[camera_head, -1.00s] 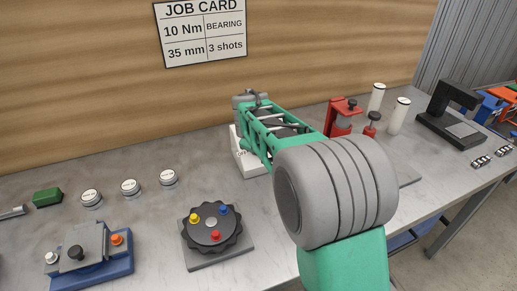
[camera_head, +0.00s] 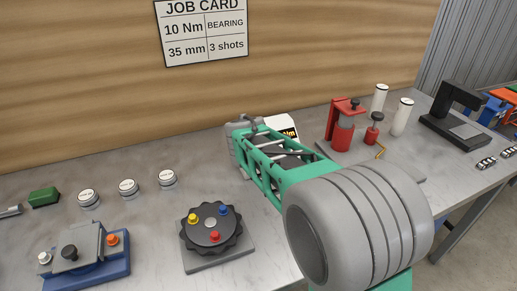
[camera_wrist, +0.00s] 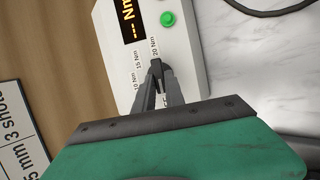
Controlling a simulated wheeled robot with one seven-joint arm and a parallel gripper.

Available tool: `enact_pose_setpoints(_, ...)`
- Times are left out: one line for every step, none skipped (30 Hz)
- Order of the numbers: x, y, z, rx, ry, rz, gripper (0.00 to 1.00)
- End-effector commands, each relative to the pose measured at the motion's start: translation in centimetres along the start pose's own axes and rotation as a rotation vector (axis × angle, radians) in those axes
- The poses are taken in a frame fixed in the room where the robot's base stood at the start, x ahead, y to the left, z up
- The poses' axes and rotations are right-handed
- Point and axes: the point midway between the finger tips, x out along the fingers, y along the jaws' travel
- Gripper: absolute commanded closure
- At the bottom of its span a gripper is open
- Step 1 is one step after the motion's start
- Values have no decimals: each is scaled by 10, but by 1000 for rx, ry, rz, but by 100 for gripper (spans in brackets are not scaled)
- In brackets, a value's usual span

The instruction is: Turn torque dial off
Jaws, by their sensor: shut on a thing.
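The torque unit is a white box (camera_wrist: 185,55) with an orange-lit display (camera_wrist: 128,18) that shows dashes and "Nm", and a green round button or light (camera_wrist: 167,19). Labels 10, 15 and 20 Nm stand by its dark dial (camera_wrist: 157,65); another label is mostly covered by my fingers. My gripper (camera_wrist: 158,72) is shut on the dial, its fingertips close to the 20 Nm label. The dial's exact pointing is hard to tell. In the head view my green arm covers most of the white box (camera_head: 284,124), and the fingertips are hidden.
A black lobed fixture (camera_head: 211,228) with coloured knobs and a blue-based fixture (camera_head: 86,262) stand at front left. Three round silver pieces (camera_head: 128,187) lie behind them. A red press (camera_head: 343,128) and white cylinders (camera_head: 402,116) stand right. The job card (camera_head: 204,32) reads 10 Nm.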

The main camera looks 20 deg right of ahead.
Motion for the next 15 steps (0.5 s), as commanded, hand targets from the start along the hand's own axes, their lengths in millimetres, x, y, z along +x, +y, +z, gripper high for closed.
enact_pose_setpoints(0,0,0,-9,1,4,100)
enact_pose_setpoints(0,0,0,-15,1,6,100)
enact_pose_setpoints(0,0,0,-21,1,7,100)
enact_pose_setpoints(0,0,0,-25,1,9,100)
enact_pose_setpoints(0,0,0,-28,1,9,100)
enact_pose_setpoints(0,0,0,-30,1,10,100)
enact_pose_setpoints(0,0,0,-32,1,11,100)
enact_pose_setpoints(0,0,0,-33,1,11,100)
enact_pose_setpoints(0,0,0,-33,1,12,100)
enact_pose_setpoints(0,0,0,-34,1,12,100)
enact_pose_setpoints(0,0,0,-34,2,12,100)
enact_pose_setpoints(0,0,0,-34,2,12,100)
enact_pose_setpoints(0,0,0,-34,2,11,100)
enact_pose_setpoints(0,0,0,-33,2,11,100)
enact_pose_setpoints(0,0,0,-33,2,11,100)
